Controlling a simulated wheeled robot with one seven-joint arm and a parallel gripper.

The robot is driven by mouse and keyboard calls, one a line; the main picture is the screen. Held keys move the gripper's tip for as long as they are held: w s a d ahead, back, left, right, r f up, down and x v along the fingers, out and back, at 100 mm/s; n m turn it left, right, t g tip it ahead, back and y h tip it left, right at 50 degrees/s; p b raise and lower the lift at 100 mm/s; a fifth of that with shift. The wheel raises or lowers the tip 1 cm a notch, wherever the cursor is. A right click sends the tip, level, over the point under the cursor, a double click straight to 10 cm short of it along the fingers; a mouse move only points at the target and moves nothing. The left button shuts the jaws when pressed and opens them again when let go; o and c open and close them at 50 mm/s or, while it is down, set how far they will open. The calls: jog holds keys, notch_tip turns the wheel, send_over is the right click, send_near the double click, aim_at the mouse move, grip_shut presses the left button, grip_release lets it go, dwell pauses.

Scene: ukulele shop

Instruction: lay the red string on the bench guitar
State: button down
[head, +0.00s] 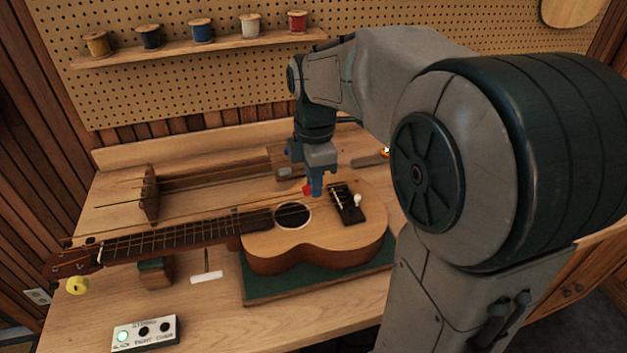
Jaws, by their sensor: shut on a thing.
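The bench guitar (342,232), a small wooden ukulele, lies face up with its neck pointing left. My gripper (316,190) points down above the body, between the sound hole and the bridge. It is shut on a small red piece (307,190), which appears to be an end of the red string. A thin line runs left from there above the neck; its colour is too faint to tell. The fingers partly hide the hold.
A green mat (262,291) lies under the body, and a padded block (155,274) supports the neck. A wooden rack (149,195) stands behind. A white-handled tool (207,277) and a switch box (145,333) with a lit green lamp lie in front. Spools line the shelf (180,49).

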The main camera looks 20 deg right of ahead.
jog(key=b, duration=0.5)
send_over(314, 220)
jog(key=shift+f, duration=3.35)
jog(key=c, duration=1)
grip_release()
jog(key=shift+c, duration=0.2)
jog(key=shift+r, duration=0.1)
jog(key=shift+r+p, duration=3)
jog(key=shift+r, duration=0.5)
jog(key=shift+s, duration=0.15)
